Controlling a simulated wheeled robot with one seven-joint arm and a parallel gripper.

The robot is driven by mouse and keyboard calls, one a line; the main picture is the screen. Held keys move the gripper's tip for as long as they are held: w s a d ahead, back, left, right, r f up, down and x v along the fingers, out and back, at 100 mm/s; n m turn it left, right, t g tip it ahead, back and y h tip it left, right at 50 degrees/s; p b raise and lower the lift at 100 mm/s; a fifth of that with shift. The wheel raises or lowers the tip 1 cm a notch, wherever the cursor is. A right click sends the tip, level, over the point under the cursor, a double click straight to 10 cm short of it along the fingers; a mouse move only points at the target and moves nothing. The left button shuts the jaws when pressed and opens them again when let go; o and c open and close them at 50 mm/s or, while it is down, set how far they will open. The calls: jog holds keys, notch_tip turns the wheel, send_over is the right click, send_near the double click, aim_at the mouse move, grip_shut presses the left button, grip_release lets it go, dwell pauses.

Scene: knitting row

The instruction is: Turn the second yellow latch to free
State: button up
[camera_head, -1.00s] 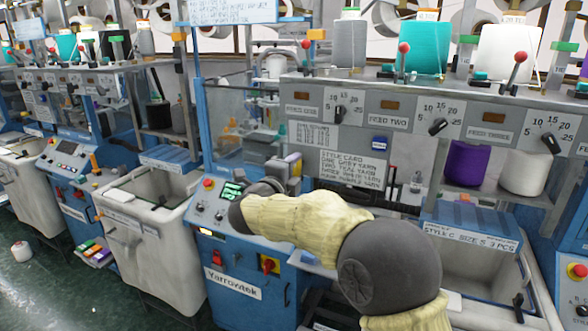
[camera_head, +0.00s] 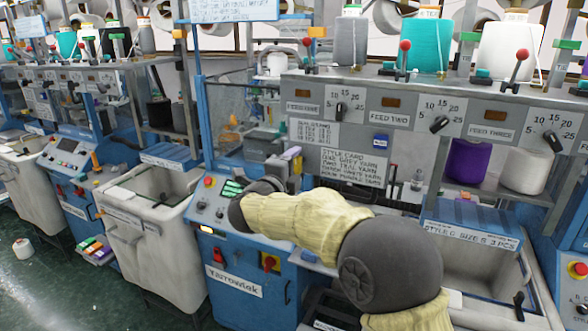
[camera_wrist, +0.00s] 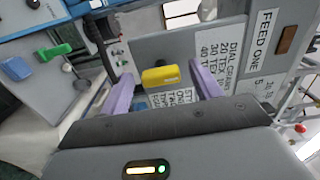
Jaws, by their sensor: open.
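In the wrist view a yellow latch (camera_wrist: 160,77) sits on the grey panel, its long side running across the view. My gripper (camera_wrist: 161,72) is open, with one purple finger on each side of the latch. A gap shows between the latch and each finger, so nothing is gripped. In the head view my gripper (camera_head: 291,156) is at the front of the machine, left of the style card. Only a little yellow shows beside it there, and my forearm covers much of that area. Whether this latch is the second one cannot be told.
The style card (camera_head: 351,166) and the FEED TWO dial (camera_head: 438,124) are on the panel to the right. A control panel with a red button (camera_head: 209,182) lies left of my arm. Green (camera_wrist: 55,51) and blue (camera_wrist: 17,69) parts lie left in the wrist view.

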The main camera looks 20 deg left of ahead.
jog(key=s+a+b, duration=0.1)
jog(key=s+b, duration=0.4)
jog(key=s, duration=1.2)
jog(key=shift+a+b, duration=0.2)
jog(key=shift+b, duration=0.2)
jog(key=w+d+f+n+y, duration=0.4)
jog(key=w+d+n, duration=0.2)
jog(key=w+n, duration=0.2)
jog(key=w+d+f+n+g+y, duration=0.1)
jog(key=d+f+n+g, duration=0.5)
jog(key=d+f, duration=0.6)
jog(key=s+d+f+n+g+h, duration=0.2)
jog(key=s+d+f+g, duration=0.2)
jog(key=s+d+f, duration=0.3)
jog(key=s+d+f+n+g+h, duration=0.1)
jog(key=s+d+f+g, duration=0.4)
jog(key=s+d, duration=0.7)
jog(key=d+f+n, duration=0.1)
jog(key=d+f, duration=0.1)
jog(key=d, duration=0.2)
jog(key=shift+s+d+f+n+h, duration=0.15)
jog(key=shift+d+f+n+h, duration=0.05)
jog(key=shift+n+h, duration=0.2)
